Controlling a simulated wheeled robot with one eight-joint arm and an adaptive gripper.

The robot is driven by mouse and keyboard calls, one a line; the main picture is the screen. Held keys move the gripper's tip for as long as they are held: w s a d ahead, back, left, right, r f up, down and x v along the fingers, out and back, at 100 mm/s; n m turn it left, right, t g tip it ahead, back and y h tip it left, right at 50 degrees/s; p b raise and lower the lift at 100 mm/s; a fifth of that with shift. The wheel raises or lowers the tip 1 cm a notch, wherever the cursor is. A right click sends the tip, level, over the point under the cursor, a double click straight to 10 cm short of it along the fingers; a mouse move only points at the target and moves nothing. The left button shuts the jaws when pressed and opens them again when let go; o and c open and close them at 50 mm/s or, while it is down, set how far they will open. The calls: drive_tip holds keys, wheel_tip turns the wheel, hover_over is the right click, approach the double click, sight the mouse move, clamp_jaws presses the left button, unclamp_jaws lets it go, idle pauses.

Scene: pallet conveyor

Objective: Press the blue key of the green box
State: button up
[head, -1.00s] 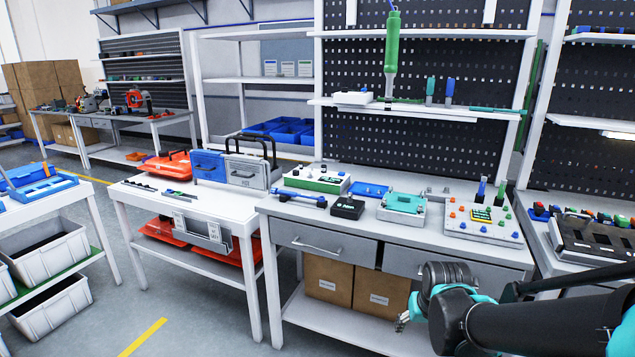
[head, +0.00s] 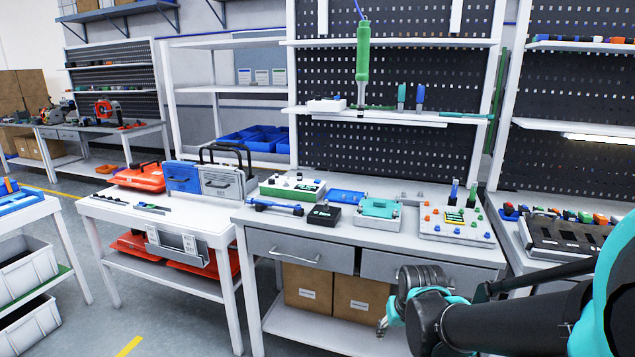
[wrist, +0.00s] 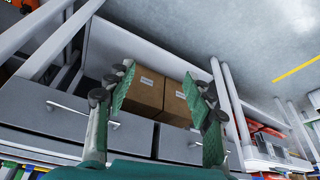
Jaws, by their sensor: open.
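The green box (head: 292,188) sits toward the back left of the grey workbench top. It is green with a pale top that carries several small dark and coloured keys. My gripper (head: 384,325) is low in front of the workbench drawers, below the bench top and well apart from the box. In the wrist view my gripper (wrist: 160,76) is open and empty, with its two green-padded fingers spread. The green box does not show in the wrist view.
Beside the box lie a blue-ended bar (head: 275,207), a small black box (head: 323,216), a teal-topped device (head: 380,208) and a white button panel (head: 457,223). Cardboard boxes (head: 355,299) stand on the shelf below. A grey tool case (head: 222,184) is on the white table at left.

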clamp_jaws()
idle(1.4)
